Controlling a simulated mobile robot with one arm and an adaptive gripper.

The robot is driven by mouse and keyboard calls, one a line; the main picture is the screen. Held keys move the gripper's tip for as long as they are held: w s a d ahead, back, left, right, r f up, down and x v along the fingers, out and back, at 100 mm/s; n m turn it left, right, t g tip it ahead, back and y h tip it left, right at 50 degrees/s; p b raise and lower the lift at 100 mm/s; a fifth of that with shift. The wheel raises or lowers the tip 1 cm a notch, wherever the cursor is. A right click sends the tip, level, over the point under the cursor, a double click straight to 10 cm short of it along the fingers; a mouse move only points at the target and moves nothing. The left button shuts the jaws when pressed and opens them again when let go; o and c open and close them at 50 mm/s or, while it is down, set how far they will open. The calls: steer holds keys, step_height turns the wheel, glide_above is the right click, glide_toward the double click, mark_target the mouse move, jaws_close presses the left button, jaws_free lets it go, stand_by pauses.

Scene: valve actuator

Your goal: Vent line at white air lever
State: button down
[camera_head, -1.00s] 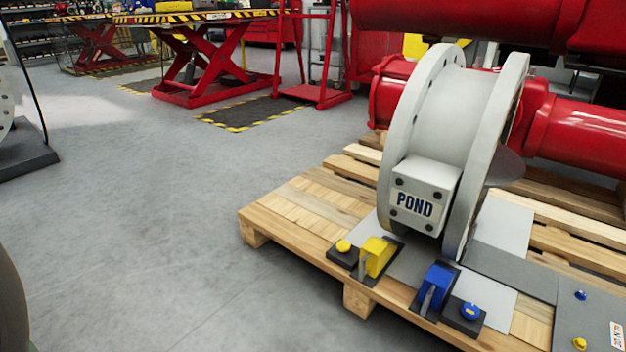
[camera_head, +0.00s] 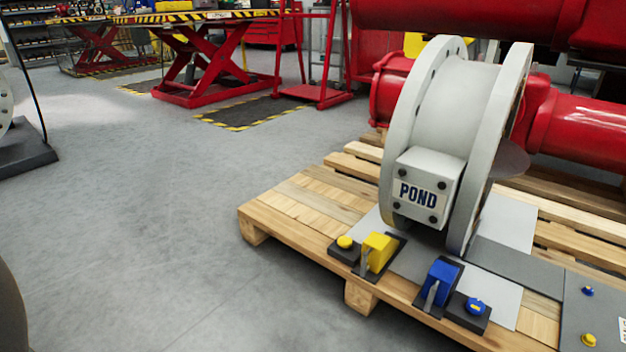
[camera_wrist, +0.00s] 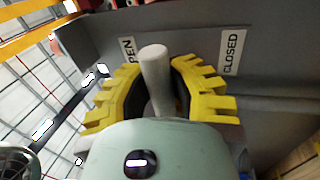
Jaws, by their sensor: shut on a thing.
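A white, round-ended lever (camera_wrist: 153,68) stands in the middle of the wrist view. My gripper (camera_wrist: 160,84), with yellow ribbed fingers, is shut on it, one finger on each side. Behind it, a grey panel (camera_wrist: 198,28) carries a partly hidden label ending in "PEN" (camera_wrist: 127,50) on the left and a "CLOSED" label (camera_wrist: 232,51) on the right. The lever's tip appears nearer the left label. The lower part of the lever is hidden by my gripper's body. Neither my gripper nor this lever can be made out in the head view.
A wooden pallet (camera_head: 290,208) bears a white flanged piece (camera_head: 454,105) marked "POND", a yellow lever block (camera_head: 378,252), a blue lever block (camera_head: 441,283) and round buttons. Red pipework (camera_head: 455,20) stands behind.

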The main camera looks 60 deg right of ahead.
steer(key=shift+w+d+f, duration=0.1)
steer(key=c, duration=1.4)
jaws_free()
steer(key=o, duration=0.5)
steer(key=shift+d+f, duration=0.1)
steer(key=shift+d, duration=0.25)
steer(key=shift+o, duration=0.3)
steer(key=shift+a, duration=0.25)
steer(key=v, duration=1.2)
